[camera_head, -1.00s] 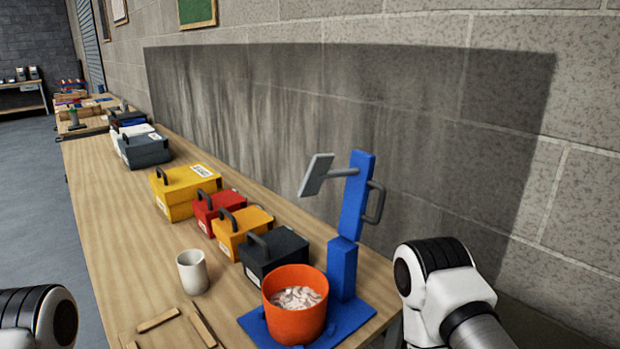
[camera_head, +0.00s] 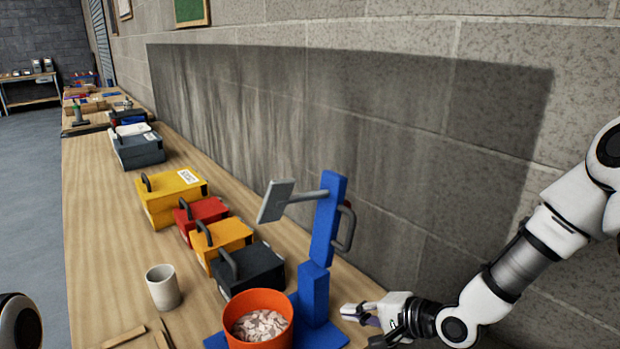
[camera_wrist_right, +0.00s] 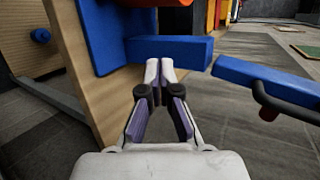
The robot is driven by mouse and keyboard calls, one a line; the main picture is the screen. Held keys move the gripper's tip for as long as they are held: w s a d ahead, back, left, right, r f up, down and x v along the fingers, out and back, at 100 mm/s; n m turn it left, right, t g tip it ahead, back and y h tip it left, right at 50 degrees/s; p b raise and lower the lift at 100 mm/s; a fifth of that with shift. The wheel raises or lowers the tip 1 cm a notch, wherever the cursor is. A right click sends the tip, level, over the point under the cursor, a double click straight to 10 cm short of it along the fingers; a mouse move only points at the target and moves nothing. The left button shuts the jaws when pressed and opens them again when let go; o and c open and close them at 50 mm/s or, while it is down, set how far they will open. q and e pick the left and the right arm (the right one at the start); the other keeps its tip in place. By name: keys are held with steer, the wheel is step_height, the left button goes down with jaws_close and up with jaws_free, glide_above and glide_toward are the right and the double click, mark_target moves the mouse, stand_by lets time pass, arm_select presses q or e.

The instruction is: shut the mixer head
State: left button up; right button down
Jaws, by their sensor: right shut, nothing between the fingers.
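The mixer has a blue base plate (camera_head: 328,336), a blue column (camera_head: 313,293) and a raised blue head (camera_head: 327,222), tilted up, with a grey paddle on a rod (camera_head: 275,201) pointing left. A dark handle (camera_head: 347,228) is on the head's right side. An orange bowl (camera_head: 257,318) with pale pieces stands on the base. My right gripper (camera_head: 350,312) is shut and empty, right of the column and below the head. In the right wrist view its fingertips (camera_wrist_right: 160,66) meet near the blue column (camera_wrist_right: 165,50), with the head (camera_wrist_right: 270,80) at right. My left gripper is out of view.
A white cup (camera_head: 163,287) stands left of the bowl. A black case (camera_head: 250,272), orange case (camera_head: 222,240), red case (camera_head: 200,214) and yellow case (camera_head: 172,197) line the table behind. A wall runs along the right side.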

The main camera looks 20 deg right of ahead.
steer(key=d+r+t+y+p, duration=0.1)
steer(key=d+r+t+y, duration=0.15)
steer(key=r, duration=0.95)
steer(key=d+r+t+y, duration=0.1)
steer(key=r+t, duration=0.2)
steer(key=r, duration=0.8)
steer(key=w+a+p, duration=0.4)
steer(key=w+a, duration=0.4)
steer(key=a, duration=0.2)
steer(key=shift+r+m, duration=0.3)
steer(key=shift+r, duration=0.15)
steer(key=shift+w+d+g+h, duration=0.1)
steer(key=shift+w+g+h, duration=0.05)
steer(key=shift+g+h, duration=0.1)
steer(key=shift+w+f, duration=0.1)
